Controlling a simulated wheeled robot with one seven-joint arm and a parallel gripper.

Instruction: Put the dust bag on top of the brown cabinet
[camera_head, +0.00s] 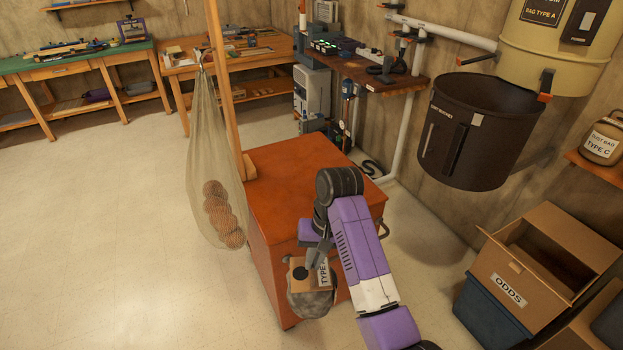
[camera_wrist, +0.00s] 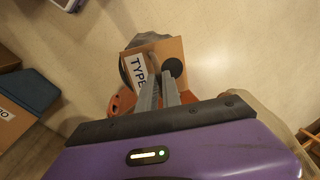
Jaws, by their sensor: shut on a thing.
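The dust bag (camera_head: 312,302) is a grey sack with a tan cardboard collar, a dark round hole and a white label reading "TYPE"; the rest of the label is partly hidden. My gripper (camera_head: 313,266) is shut on the collar, and the sack hangs below it. In the wrist view the fingers (camera_wrist: 160,88) reach the collar (camera_wrist: 142,56) beside the hole. The brown cabinet (camera_head: 280,180) is orange-brown with a flat, mostly bare top. The bag hangs in front of its near face, lower in the picture than the top.
A net bag of several balls (camera_head: 215,150) hangs from a wooden post (camera_head: 226,100) at the cabinet's left edge. A dark drum (camera_head: 475,130) hangs at the right. A cardboard "ODDS" box (camera_head: 510,290), a blue bin (camera_head: 487,318) and another dust bag (camera_head: 602,142) are farther right.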

